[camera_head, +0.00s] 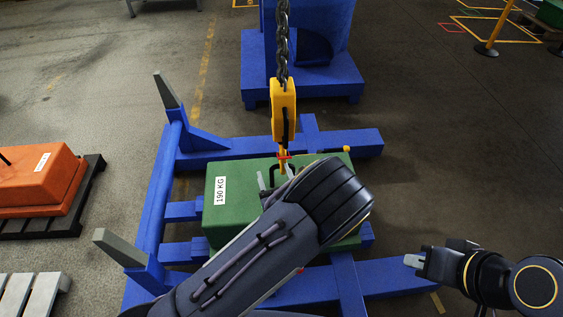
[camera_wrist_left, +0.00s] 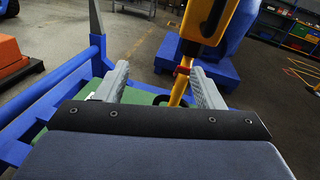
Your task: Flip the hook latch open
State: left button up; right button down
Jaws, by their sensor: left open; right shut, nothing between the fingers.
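The yellow hook block (camera_head: 284,110) hangs on a dark chain above the green 190 KG counterweight (camera_head: 235,180). A red latch (camera_head: 284,157) sits across the hook near its top; it also shows in the left wrist view (camera_wrist_left: 182,70). My left gripper (camera_head: 276,176) is open just below the latch. In the left wrist view, its grey fingers (camera_wrist_left: 160,82) are apart, with the yellow hook shank (camera_wrist_left: 178,93) appearing between them, nearer the right finger. Contact cannot be told. My left forearm hides much of the counterweight and the lower hook. My right gripper (camera_head: 420,262) is shut and empty at the lower right.
The counterweight rests on a blue frame (camera_head: 157,200) with grey-tipped posts. A blue stand (camera_head: 302,78) is behind the hook. An orange weight (camera_head: 38,180) lies on a dark pallet at left. Open floor lies to the right.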

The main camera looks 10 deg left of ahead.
pick_arm(q)
jog(key=w+m+h, duration=0.1)
jog(key=w, duration=0.1)
jog(key=w+d+f+m+h, duration=0.1)
jog(key=w, duration=0.2)
jog(key=w+d+f+m+t, duration=0.1)
jog(key=w, duration=0.2)
jog(key=shift+f+h, duration=0.25)
jog(key=shift+h, duration=0.15)
jog(key=shift+s, duration=0.1)
